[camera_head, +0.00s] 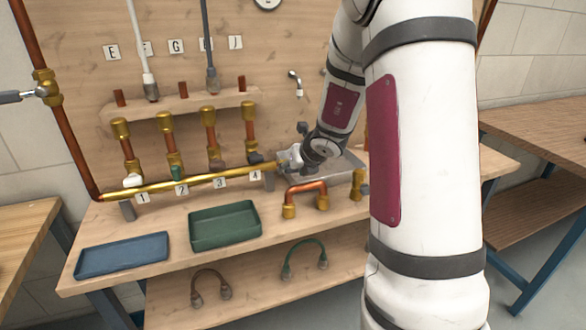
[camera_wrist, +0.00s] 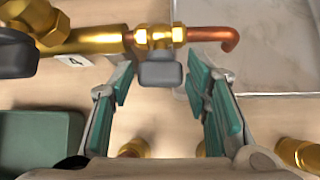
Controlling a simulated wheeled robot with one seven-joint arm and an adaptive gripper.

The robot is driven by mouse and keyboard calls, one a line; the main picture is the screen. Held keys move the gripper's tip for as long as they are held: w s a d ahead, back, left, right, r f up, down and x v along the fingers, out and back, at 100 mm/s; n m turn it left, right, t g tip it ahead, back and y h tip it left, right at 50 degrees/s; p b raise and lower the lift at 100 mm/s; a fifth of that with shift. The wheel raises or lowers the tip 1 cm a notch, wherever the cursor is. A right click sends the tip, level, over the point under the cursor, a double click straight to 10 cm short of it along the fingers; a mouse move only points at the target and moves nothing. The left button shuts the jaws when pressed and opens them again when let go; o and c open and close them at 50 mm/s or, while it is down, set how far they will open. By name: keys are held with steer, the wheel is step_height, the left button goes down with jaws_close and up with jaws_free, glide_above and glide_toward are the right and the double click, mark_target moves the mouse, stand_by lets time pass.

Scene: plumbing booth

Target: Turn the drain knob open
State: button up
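A grey drain knob (camera_wrist: 160,73) sits on a brass valve (camera_wrist: 160,36) at the end of the horizontal brass pipe (camera_head: 180,187). A bent copper spout (camera_wrist: 215,35) leaves the valve on its right, over a grey basin (camera_wrist: 270,75). My gripper (camera_wrist: 160,92) is open, with one green-padded finger on each side of the knob. The knob lies between the fingertips with gaps on both sides; no contact shows. In the head view my gripper (camera_head: 287,160) is at the pipe's right end, and the knob is too small there to tell from it.
A dark knob (camera_wrist: 14,55) by label 4 is left of my gripper. A copper U-pipe (camera_head: 305,187) with brass ends stands on the bench in front of it. A green tray (camera_head: 225,239) and blue tray (camera_head: 122,267) lie at front left.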

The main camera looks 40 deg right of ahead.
steer(key=v, duration=1.2)
